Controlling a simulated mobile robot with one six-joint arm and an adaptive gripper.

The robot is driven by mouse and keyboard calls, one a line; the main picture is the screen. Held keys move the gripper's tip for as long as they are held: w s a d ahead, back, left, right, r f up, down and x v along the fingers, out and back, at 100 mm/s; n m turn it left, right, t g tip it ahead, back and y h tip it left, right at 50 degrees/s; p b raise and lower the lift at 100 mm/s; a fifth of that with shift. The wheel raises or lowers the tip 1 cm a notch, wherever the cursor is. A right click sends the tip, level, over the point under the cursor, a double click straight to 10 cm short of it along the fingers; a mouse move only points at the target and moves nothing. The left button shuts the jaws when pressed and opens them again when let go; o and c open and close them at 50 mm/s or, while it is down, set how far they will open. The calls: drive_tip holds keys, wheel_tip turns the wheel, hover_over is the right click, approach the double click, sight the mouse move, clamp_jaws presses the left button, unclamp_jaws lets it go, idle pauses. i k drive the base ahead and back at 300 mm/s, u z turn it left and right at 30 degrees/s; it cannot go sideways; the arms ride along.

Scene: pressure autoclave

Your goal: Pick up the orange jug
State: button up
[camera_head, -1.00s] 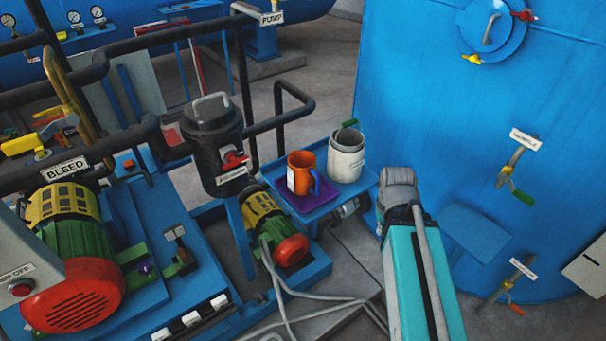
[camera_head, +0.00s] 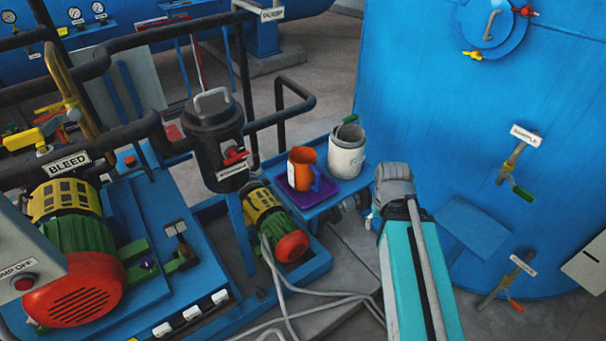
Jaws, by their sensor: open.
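The orange jug (camera_head: 301,168) stands upright on a purple mat (camera_head: 326,188) on a small blue shelf, with its blue handle toward the right. A pale label shows on its left side. A white pot (camera_head: 345,158) stands right behind it to the right. My arm, teal with a grey joint, reaches up from the bottom right and ends just right of the shelf. My gripper cannot be made out; it seems hidden behind the arm's end. The jug stands free, with a visible gap between it and my arm.
A dark lidded canister (camera_head: 214,135) and black pipes (camera_head: 280,117) stand left of the shelf. A large blue tank (camera_head: 440,100) with valves rises close to my arm on the right. A red-ended motor (camera_head: 290,245) and grey cables lie below. The floor behind the shelf is open.

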sight(303, 173)
drive_tip(key=u, duration=1.95)
drive_tip(key=k, duration=0.4)
drive_tip(key=z, duration=1.25)
